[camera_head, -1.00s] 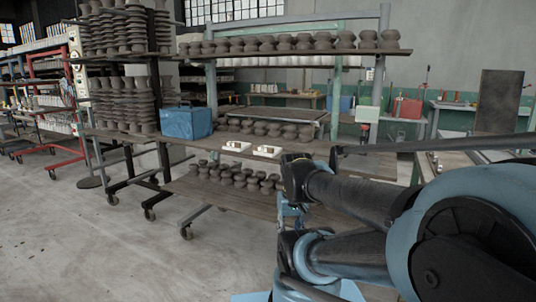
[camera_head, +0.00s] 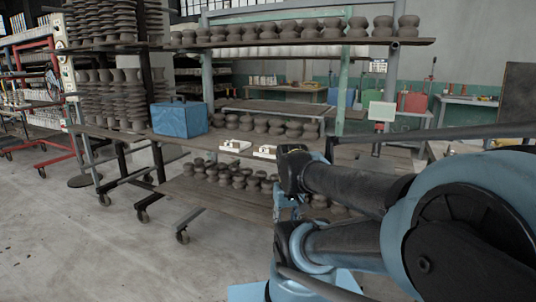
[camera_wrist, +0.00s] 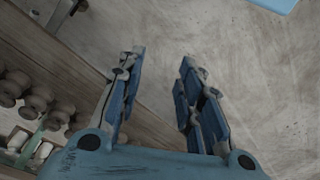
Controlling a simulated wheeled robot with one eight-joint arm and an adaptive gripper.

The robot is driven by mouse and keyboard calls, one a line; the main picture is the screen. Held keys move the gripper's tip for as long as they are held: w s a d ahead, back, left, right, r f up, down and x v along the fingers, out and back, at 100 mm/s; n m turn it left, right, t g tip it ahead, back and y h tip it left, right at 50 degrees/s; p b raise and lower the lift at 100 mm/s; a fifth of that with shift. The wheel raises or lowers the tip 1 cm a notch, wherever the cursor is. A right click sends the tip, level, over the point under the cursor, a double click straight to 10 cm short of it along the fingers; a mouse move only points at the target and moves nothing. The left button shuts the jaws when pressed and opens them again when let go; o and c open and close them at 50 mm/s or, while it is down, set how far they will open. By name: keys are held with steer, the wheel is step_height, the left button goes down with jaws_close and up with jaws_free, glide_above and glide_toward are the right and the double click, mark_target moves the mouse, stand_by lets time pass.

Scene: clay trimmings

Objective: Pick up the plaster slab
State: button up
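Two small white blocks lie on the middle shelf in the head view, a left one (camera_head: 235,146) and a right one (camera_head: 265,152) beside my arm. They look like plaster pieces, each with a darker mark on top; I cannot tell which is the plaster slab. Pale pieces also show at the lower left edge of the wrist view (camera_wrist: 42,150). My gripper (camera_wrist: 160,60) is open and empty, its two blue fingers apart over the floor beside the wooden shelf edge. In the head view my arm mostly hides it.
A blue box (camera_head: 180,119) stands left of the white blocks on the wheeled rack. Dark clay pieces (camera_head: 285,128) stand behind them, and more fill the lower shelf (camera_head: 215,197). An upper shelf (camera_head: 300,43) hangs above. Open floor (camera_head: 90,255) lies at the front left.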

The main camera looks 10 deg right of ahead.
steer(key=shift+o, duration=0.6)
steer(key=shift+r, duration=0.1)
steer(key=w+d+r+n+y, duration=0.3)
steer(key=w+r+n, duration=0.5)
steer(key=w+r, duration=1.7)
steer(key=w+d+r+n, duration=0.2)
steer(key=w+d+n, duration=0.15)
steer(key=w, duration=1.05)
glide_toward(266, 151)
steer(key=shift+w+a+f+m+y, duration=0.15)
steer(key=shift+w+f+m, duration=0.15)
steer(key=shift+f, duration=0.3)
steer(key=shift+w+f+m+y, duration=0.15)
steer(key=shift+w+f, duration=0.3)
steer(key=shift+f, duration=0.2)
steer(key=shift+w+a+x, duration=0.1)
steer(key=shift+x, duration=1.2)
steer(key=shift+w+a+x, duration=0.15)
steer(key=shift+x, duration=1.2)
steer(key=shift+r, duration=0.15)
steer(key=shift+c, duration=0.3)
